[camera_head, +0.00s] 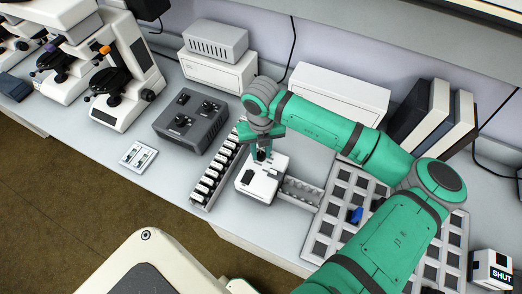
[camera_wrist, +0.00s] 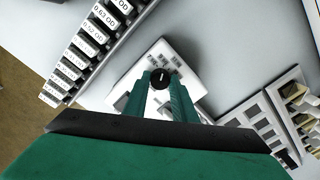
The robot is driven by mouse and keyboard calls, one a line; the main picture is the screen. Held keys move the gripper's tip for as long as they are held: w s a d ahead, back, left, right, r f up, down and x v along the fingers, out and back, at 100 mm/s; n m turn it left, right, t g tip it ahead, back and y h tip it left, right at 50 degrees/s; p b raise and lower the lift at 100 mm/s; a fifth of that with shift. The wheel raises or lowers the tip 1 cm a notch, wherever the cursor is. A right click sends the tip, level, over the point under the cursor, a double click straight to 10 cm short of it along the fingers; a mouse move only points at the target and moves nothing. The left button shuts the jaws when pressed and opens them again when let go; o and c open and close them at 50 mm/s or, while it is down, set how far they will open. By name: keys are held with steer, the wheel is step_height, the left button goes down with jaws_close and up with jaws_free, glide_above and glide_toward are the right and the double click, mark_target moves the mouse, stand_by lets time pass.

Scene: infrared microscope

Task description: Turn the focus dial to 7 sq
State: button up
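A small white device (camera_head: 262,190) stands on the bench below my gripper. In the wrist view its white top (camera_wrist: 188,62) carries a round black dial (camera_wrist: 160,78) with a white pointer mark. My gripper (camera_head: 263,150) points down at this dial. In the wrist view the two green fingers of my gripper (camera_wrist: 161,88) stand on either side of the dial, apart from each other. I cannot tell whether they touch it. The numbers around the dial are too small or hidden to read.
A rack of labelled OD blocks (camera_head: 215,178) stands left of the device. A grey box with black knobs (camera_head: 188,122) is farther left. A compartment tray (camera_head: 325,225) lies to the right, with a small open-topped holder (camera_head: 302,192) beside the device. Microscopes (camera_head: 125,75) stand at the far left.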

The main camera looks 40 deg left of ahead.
steer(key=shift+c, duration=1.2)
steer(key=shift+w+n, duration=0.1)
steer(key=shift+n, duration=2.9)
steer(key=o, duration=1)
